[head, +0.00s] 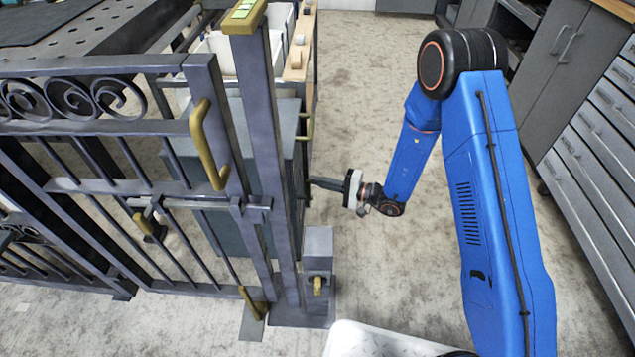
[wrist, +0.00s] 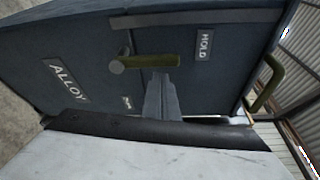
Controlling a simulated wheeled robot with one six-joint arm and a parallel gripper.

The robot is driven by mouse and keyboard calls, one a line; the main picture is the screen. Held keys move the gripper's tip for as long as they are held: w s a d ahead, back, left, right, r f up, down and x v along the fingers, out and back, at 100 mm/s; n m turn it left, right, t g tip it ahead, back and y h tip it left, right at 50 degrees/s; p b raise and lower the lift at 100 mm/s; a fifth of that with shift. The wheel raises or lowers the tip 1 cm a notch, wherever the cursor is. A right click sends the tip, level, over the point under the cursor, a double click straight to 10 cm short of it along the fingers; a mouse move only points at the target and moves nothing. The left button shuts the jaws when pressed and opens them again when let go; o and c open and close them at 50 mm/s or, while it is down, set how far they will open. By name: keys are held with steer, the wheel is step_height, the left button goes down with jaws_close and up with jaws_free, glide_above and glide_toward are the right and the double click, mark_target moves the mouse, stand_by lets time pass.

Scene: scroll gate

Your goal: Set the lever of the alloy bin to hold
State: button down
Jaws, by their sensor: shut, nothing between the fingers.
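The alloy bin (wrist: 80,45) is a dark blue-grey box with an ALLOY plate (wrist: 67,80) at the left and a HOLD plate (wrist: 204,44) at the right in the wrist view. Its olive-brass lever (wrist: 152,62) runs from a round pivot at left toward the HOLD side, with its tip short of the plate. My gripper (wrist: 160,78) is shut and empty, its fingertips just below the lever's free half; I cannot tell whether they touch. In the head view my gripper (head: 312,183) reaches to the bin's side behind the gate post; the lever is hidden there.
A brass handle (wrist: 266,82) sticks out at the bin's right end in the wrist view. The dark metal gate (head: 200,120) and its post (head: 268,150) stand left of my arm. Grey drawers (head: 600,130) line the right. Floor between is clear.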

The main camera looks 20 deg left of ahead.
steer(key=shift+s+d+r, duration=0.1)
steer(key=shift+s, duration=0.4)
steer(key=shift+s, duration=0.15)
stand_by(0.3)
